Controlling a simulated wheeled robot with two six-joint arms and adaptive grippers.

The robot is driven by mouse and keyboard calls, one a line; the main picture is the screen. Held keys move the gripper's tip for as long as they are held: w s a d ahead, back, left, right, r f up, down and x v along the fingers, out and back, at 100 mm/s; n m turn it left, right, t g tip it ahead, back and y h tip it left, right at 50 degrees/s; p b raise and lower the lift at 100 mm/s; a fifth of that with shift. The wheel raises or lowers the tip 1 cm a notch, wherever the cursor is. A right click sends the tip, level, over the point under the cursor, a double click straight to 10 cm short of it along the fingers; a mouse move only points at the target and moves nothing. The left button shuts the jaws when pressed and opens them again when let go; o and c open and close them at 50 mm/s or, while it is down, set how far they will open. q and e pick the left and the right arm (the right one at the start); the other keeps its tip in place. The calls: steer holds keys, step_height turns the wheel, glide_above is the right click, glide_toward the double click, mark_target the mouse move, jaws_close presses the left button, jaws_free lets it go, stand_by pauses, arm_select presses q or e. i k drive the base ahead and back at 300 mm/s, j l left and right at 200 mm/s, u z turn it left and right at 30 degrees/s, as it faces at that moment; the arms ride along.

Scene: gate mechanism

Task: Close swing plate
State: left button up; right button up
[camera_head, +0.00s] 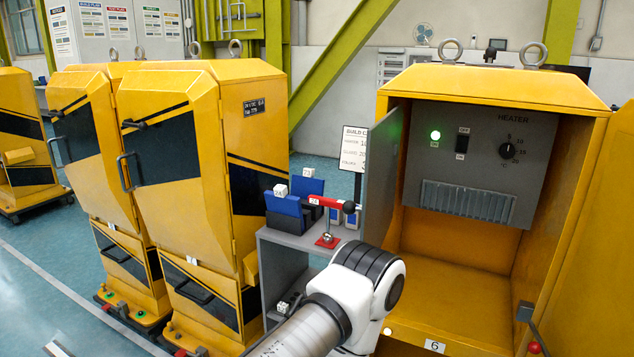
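A grey plate (381,178) stands swung out at the left edge of the open yellow cabinet (487,88); it may be the swing plate, but no label shows this. A red bar (325,202) with a black knob at its right end lies just left of this plate. A small red base (327,241) with a metal post sits below the bar on the grey stand. A white, grey and black link of my arm rises from the bottom middle, in front of the cabinet's lower left. Neither gripper is in the picture, and the arm hides part of the stand and cabinet.
The heater panel (478,160) inside the cabinet has a lit green lamp, a switch and a dial. The cabinet's right door (590,230) stands open. Blue holders (287,212) sit on the stand.

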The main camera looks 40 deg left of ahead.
mark_target(380, 164)
steer(key=j, duration=0.7)
steer(key=k+j, duration=0.15)
steer(key=j, duration=1.25)
steer(key=k+u, duration=0.05)
